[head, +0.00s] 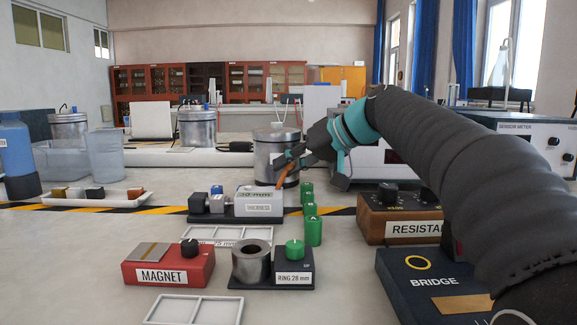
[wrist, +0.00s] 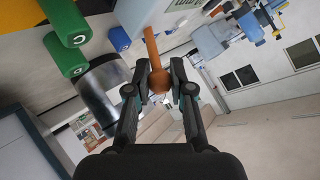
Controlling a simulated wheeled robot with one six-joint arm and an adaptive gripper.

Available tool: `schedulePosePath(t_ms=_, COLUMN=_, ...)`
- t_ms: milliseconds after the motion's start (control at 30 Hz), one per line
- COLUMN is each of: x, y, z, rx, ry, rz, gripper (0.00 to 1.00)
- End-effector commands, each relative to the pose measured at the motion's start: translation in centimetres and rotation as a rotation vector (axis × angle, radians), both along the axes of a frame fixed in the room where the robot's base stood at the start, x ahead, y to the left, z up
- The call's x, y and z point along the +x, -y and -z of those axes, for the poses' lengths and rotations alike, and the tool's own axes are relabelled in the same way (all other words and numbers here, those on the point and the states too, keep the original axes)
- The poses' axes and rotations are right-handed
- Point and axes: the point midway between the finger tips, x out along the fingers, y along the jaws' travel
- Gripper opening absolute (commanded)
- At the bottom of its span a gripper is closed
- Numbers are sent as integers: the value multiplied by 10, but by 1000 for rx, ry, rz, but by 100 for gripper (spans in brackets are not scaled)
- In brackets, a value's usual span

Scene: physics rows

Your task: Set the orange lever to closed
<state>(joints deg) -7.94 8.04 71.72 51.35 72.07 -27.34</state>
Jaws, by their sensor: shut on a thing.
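The orange lever (head: 288,176) rises at a tilt from the right side of the grey and white device labelled THICKNESS (head: 259,203). In the wrist view the lever (wrist: 151,48) ends in a round orange knob that lies between both fingertips. My gripper (wrist: 159,83) is shut on this knob end. In the head view my gripper (head: 290,158) reaches in from the right above the device, and its fingers partly hide the lever's top. The open and closed marks of the lever cannot be read.
Green cylinders (head: 313,231) stand close to the device's right. A metal can (head: 276,150) is behind it. The resistance box (head: 398,215) and bridge box (head: 425,285) lie to the right. A red magnet box (head: 169,264) and ring gauge (head: 251,264) stand in front.

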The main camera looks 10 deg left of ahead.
Motion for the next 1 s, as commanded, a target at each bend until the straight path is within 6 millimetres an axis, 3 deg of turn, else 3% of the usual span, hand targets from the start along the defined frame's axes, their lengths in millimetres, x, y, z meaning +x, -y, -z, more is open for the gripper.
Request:
schedulePosePath(t_ms=100, x=0, y=0, z=1, rx=-2, ry=-2, rz=0, gripper=0)
schedulePosePath(t_ms=133, x=0, y=1, z=1, rx=-2, ry=-3, rz=0, gripper=29)
schedulePosePath(t_ms=200, x=0, y=1, z=1, rx=-2, ry=-2, rz=0, gripper=46)
schedulePosePath(t_ms=633, x=-2, y=6, z=-3, rx=-2, ry=-1, rz=1, gripper=48)
schedulePosePath(t_ms=1000, x=-21, y=60, z=-39, rx=-2, ry=1, rz=5, gripper=48)
